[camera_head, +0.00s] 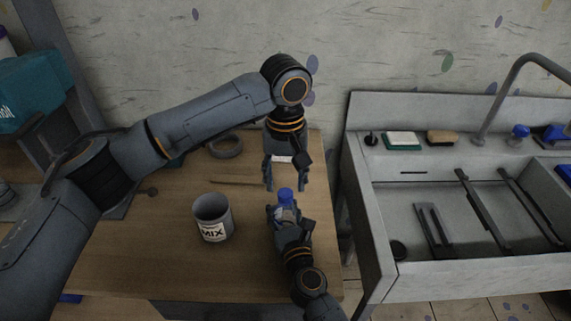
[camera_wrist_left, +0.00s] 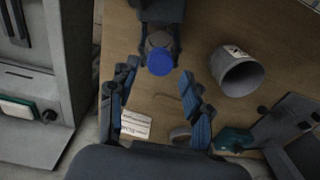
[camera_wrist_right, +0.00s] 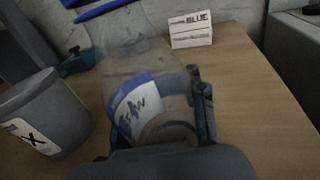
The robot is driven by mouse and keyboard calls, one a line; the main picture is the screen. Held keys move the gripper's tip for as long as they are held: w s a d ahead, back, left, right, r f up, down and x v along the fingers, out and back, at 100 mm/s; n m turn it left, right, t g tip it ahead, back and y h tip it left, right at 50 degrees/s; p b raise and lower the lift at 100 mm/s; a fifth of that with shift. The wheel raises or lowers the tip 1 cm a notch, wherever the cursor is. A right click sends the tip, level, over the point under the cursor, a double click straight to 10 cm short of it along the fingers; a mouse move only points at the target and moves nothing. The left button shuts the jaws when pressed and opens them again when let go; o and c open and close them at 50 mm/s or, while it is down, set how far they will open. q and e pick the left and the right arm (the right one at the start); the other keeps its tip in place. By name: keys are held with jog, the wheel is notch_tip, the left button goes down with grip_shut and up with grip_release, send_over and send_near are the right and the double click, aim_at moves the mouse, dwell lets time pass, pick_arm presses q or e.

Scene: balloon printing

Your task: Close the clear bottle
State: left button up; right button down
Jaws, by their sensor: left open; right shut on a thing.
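The clear bottle (camera_wrist_right: 145,90) stands upright with a blue-and-white label in the right wrist view. My right gripper (camera_head: 284,212) is shut on its body; it also shows in the left wrist view (camera_wrist_left: 160,22). A blue cap (camera_head: 286,195) is at the bottle's top, also seen in the left wrist view (camera_wrist_left: 159,62). I cannot tell whether it is screwed tight. My left gripper (camera_head: 285,187) is open and points down just above the cap. In the left wrist view, its fingertips (camera_wrist_left: 158,72) are on either side of the cap, with gaps.
A grey MIX cup (camera_head: 212,219) stands left of the bottle on the wooden table (camera_head: 180,265). A white BLUE card (camera_wrist_right: 190,30) stands behind the bottle. A dark ring (camera_head: 226,146) lies farther back. A sink (camera_head: 465,220) is at the right, past the table edge.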

aim_at(285, 215)
pick_arm(q)
jog(key=shift+f, duration=1.5)
grip_shut()
